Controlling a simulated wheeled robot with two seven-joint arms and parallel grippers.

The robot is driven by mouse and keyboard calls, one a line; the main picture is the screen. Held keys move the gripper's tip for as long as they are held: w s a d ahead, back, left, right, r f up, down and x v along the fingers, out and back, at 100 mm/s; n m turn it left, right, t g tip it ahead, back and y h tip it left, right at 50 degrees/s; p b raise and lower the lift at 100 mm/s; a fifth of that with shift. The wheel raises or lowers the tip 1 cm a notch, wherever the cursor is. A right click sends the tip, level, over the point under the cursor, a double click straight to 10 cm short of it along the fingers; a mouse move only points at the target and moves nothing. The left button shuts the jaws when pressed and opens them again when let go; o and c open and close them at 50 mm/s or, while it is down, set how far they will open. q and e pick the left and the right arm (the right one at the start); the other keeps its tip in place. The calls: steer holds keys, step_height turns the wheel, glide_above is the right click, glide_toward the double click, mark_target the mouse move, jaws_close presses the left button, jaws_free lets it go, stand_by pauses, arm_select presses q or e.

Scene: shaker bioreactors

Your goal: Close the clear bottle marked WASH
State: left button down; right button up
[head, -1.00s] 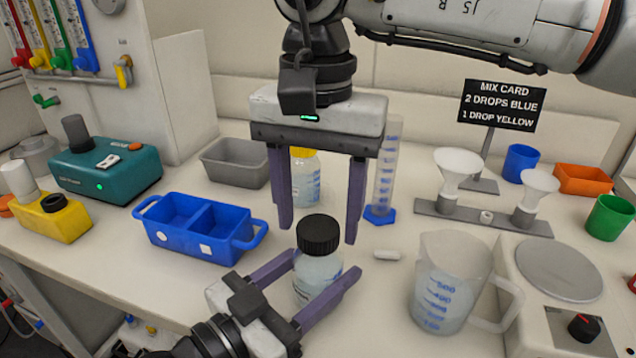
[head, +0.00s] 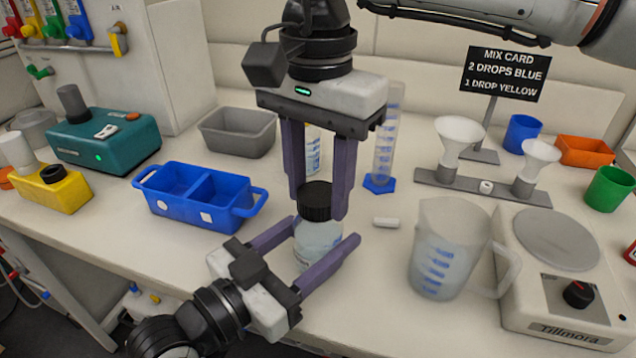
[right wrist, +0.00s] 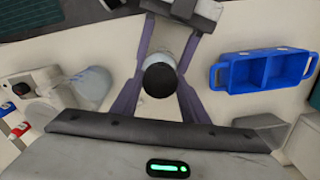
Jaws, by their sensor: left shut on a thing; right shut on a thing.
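A clear bottle (head: 318,243) with a black cap (head: 314,201) at its top stands upright near the front of the bench. No WASH marking is readable on it. My left gripper (head: 326,252) comes in low from the left and is shut around the bottle's body. My right gripper (head: 318,203) points down from above, its purple fingers shut on the black cap. The cap sits at the bottle's mouth; I cannot tell how tight it is. The right wrist view shows the cap (right wrist: 160,80) from above, with part of the bottle (right wrist: 160,57) beside it.
A measuring jug (head: 440,250) stands close on the right, beside a scale (head: 556,240). A blue two-part tray (head: 200,200) is on the left. Behind are another bottle (head: 313,150), a measuring cylinder (head: 386,145) and a grey tub (head: 238,133). A small white piece (head: 386,222) lies nearby.

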steer(key=m, duration=0.6)
steer(key=shift+m, duration=0.4)
steer(key=m, duration=0.6)
steer(key=shift+m, duration=0.3)
steer(key=m, duration=0.6)
steer(key=shift+m, duration=0.3)
steer(key=m, duration=0.5)
steer(key=o, duration=1.2)
step_height(320, 180, up, 12)
steer(key=shift+f, duration=0.1)
